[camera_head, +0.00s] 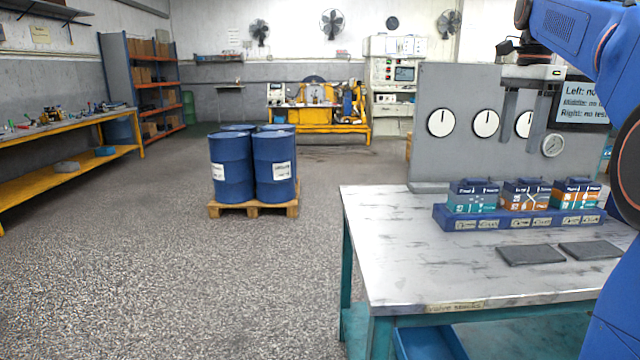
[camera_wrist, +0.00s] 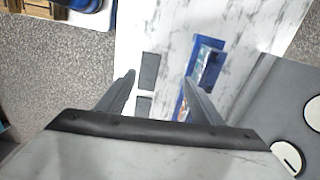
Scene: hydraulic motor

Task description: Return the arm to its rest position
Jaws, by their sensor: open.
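My arm (camera_head: 577,40) is blue and reaches in from the right edge of the head view. My gripper (camera_head: 522,140) hangs from it with its fingers pointing down, above the row of valve blocks and in front of the grey gauge panel. In the wrist view, the two fingers of my gripper (camera_wrist: 158,80) stand apart with nothing between them. The table top with the blue tray shows below them. The arm's base is out of view.
The grey gauge panel (camera_head: 455,90) stands behind the blue tray (camera_head: 470,224) holding three blocks (camera_head: 474,198). Two dark pads (camera_head: 531,255) lie on the white table (camera_head: 420,262). Blue drums (camera_head: 274,168) on a pallet stand on the open floor at left.

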